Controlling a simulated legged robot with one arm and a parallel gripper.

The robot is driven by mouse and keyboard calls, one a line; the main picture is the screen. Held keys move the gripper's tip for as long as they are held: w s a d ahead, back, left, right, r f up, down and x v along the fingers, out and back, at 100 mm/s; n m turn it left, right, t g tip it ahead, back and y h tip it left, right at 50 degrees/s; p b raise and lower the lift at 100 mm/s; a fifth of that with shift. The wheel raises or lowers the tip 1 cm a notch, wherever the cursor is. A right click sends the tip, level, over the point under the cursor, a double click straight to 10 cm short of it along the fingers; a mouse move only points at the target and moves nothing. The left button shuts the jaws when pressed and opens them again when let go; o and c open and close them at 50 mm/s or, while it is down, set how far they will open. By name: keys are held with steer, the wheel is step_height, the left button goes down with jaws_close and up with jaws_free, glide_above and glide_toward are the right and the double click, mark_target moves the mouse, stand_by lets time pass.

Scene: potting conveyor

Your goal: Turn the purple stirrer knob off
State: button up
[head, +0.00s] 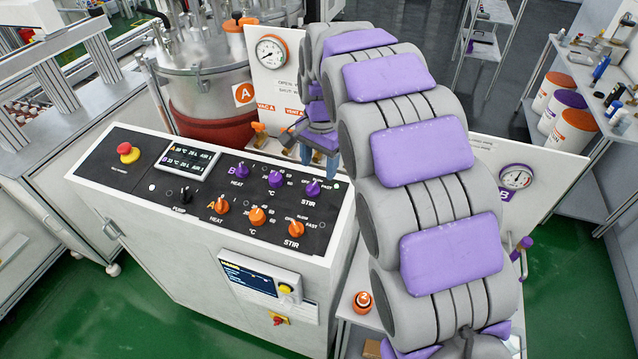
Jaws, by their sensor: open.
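The purple stirrer knob (313,188) is on the black control panel (130,178), in the back row at the right end, above the word STIR. OFF, SLOW and FAST are printed around it. Its pointer is too small to read surely. My gripper (320,160) is open, with blue fingers, just above the knob in the picture and apart from it. My own arm hides part of the gripper.
Purple HEAT (242,170) and °C (275,179) knobs sit left of it; an orange STIR knob (294,228) is in front. A red emergency button (128,152) is at the far left. A pressure gauge (271,53) stands behind.

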mark_target(312, 185)
steer(key=a+f, duration=0.1)
steer(key=f, duration=0.1)
steer(key=a+f, duration=0.1)
steer(key=f, duration=0.1)
steer(key=a+f, duration=0.1)
steer(key=f, duration=0.1)
steer(key=shift+a+b, duration=0.15)
steer(key=shift+b, duration=0.2)
steer(key=shift+w+d+f, duration=0.1)
steer(key=shift+d+f, duration=0.15)
steer(key=shift+d, duration=0.5)
steer(key=shift+d+f, duration=0.25)
steer(key=shift+d, duration=0.5)
steer(key=shift+a, duration=0.75)
steer(key=shift+c, duration=0.8)
steer(key=shift+a, duration=0.5)
steer(key=c, duration=0.3)
steer(key=shift+d, duration=0.7)
steer(key=c, duration=0.5)
steer(key=shift+c, duration=0.4)
steer(key=shift+a, duration=0.2)
